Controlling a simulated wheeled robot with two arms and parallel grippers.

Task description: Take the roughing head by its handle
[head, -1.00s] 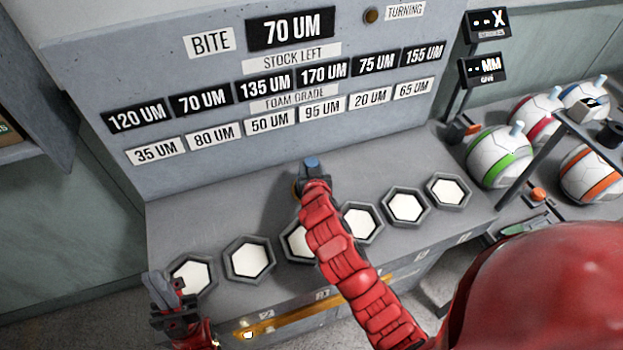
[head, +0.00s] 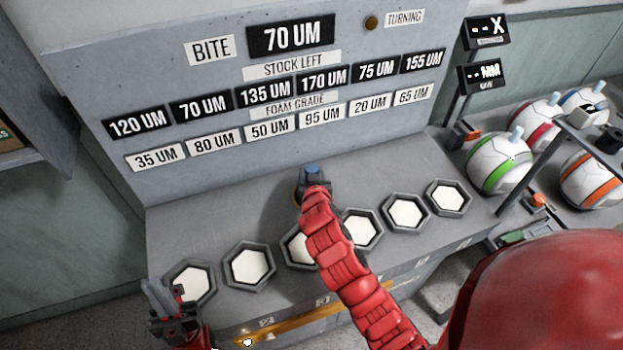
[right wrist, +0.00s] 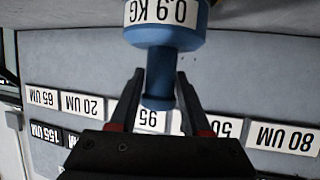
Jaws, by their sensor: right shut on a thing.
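The roughing head, a blue piece marked 0.9 KG (right wrist: 168,32), fills the top of the right wrist view. Its narrow blue handle (right wrist: 160,84) is between the fingers of my right gripper (right wrist: 160,92), which is shut on it. In the head view, my right gripper (head: 313,188) is at the back of the bench, behind the row of hexagonal cups; only a small blue part (head: 312,171) shows there, and the arm hides the rest. My left gripper (head: 168,300) is at lower left, beside the leftmost cup; its finger gap is unclear.
Several hexagonal cups with white pads (head: 249,264) line the grey bench (head: 215,225). A panel with BITE, STOCK LEFT and FOAM GRADE labels (head: 297,106) rises behind. Striped balls (head: 497,163) and small displays (head: 484,75) stand at right.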

